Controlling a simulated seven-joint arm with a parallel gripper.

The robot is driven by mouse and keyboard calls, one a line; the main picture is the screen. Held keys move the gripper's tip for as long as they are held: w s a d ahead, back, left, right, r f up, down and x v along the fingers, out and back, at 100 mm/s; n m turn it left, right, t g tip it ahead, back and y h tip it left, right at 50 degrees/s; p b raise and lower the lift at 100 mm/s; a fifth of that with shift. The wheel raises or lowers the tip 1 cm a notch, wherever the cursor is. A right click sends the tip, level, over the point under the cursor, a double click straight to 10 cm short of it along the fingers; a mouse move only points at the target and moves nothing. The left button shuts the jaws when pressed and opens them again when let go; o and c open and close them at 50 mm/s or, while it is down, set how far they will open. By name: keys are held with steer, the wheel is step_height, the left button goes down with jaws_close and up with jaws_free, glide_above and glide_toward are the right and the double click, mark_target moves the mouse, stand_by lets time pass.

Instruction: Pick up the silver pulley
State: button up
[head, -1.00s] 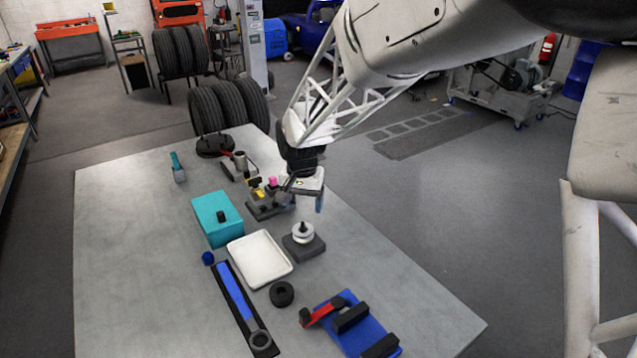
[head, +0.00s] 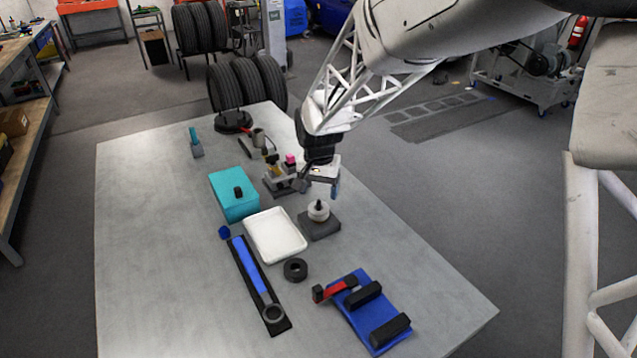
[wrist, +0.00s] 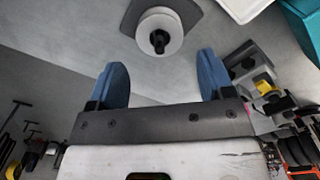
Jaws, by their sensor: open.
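The silver pulley (head: 319,211) is a pale round disc on a dark square base (head: 320,229), with a black post standing up through its middle. In the wrist view the pulley (wrist: 145,38) shows near the top, around the black post, ahead of the fingers. My gripper (head: 335,190) is just behind and above the pulley in the head view. Its two blue fingers (wrist: 163,78) are spread apart with nothing between them, and they do not touch the pulley.
A white tray (head: 248,221) stands left of the pulley, with a teal box (head: 226,207) behind it. A fixture with yellow and pink parts (head: 275,184) is close to my gripper's left. A black ring (head: 286,271) and blue rack (head: 355,331) lie in front.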

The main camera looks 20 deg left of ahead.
mark_target(319, 201)
steer(key=shift+f, duration=3.25)
steer(key=c, duration=0.6)
steer(key=shift+c, duration=0.2)
steer(key=shift+r, duration=0.15)
steer(key=shift+r, duration=3.85)
